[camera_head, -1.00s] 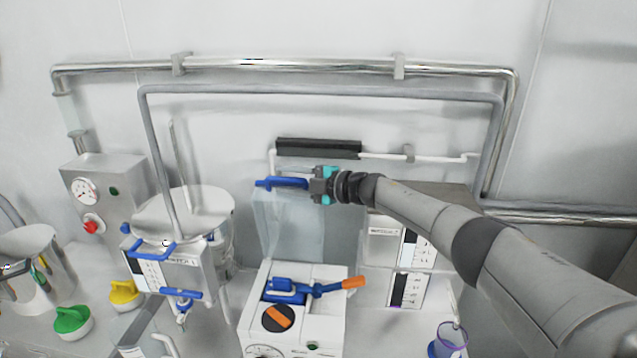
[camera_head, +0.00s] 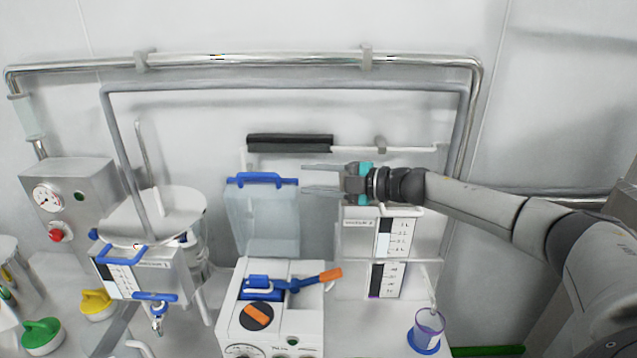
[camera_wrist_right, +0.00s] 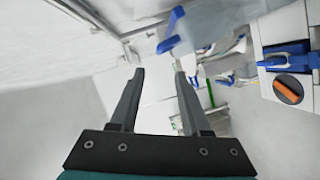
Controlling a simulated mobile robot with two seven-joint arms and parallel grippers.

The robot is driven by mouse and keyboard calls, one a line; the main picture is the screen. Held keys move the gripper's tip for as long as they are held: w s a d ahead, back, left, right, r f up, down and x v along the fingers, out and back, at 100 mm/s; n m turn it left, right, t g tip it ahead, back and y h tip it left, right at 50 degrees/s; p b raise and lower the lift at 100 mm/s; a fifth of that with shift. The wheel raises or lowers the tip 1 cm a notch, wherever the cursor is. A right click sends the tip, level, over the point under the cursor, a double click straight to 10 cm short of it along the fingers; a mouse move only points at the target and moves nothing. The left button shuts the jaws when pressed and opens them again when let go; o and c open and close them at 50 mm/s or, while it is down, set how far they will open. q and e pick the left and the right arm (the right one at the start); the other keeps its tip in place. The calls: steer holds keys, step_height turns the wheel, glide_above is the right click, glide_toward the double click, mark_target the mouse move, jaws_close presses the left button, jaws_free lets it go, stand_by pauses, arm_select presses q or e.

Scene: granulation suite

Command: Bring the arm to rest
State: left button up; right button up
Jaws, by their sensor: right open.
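My right gripper (camera_head: 322,180) is in the middle of the head view, with its arm coming in from the right. Its two fingers point left and stand apart, with nothing between them. In the right wrist view the gripper (camera_wrist_right: 158,75) also shows open and empty. In the head view the fingertips are just right of the blue handle (camera_head: 262,179) of a raised clear cover (camera_head: 262,220); I cannot tell whether they touch it. My left gripper is not in view.
Below stands a white machine (camera_head: 270,325) with a blue and orange lever (camera_head: 300,283). A vessel with a panel (camera_head: 140,272) stands to the left. A purple cup (camera_head: 428,328) is at lower right. Metal pipes (camera_head: 250,60) run along the wall behind.

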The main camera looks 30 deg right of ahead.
steer(key=shift+s+d+r, duration=0.1)
steer(key=shift+s+d, duration=0.15)
steer(key=shift+s, duration=0.15)
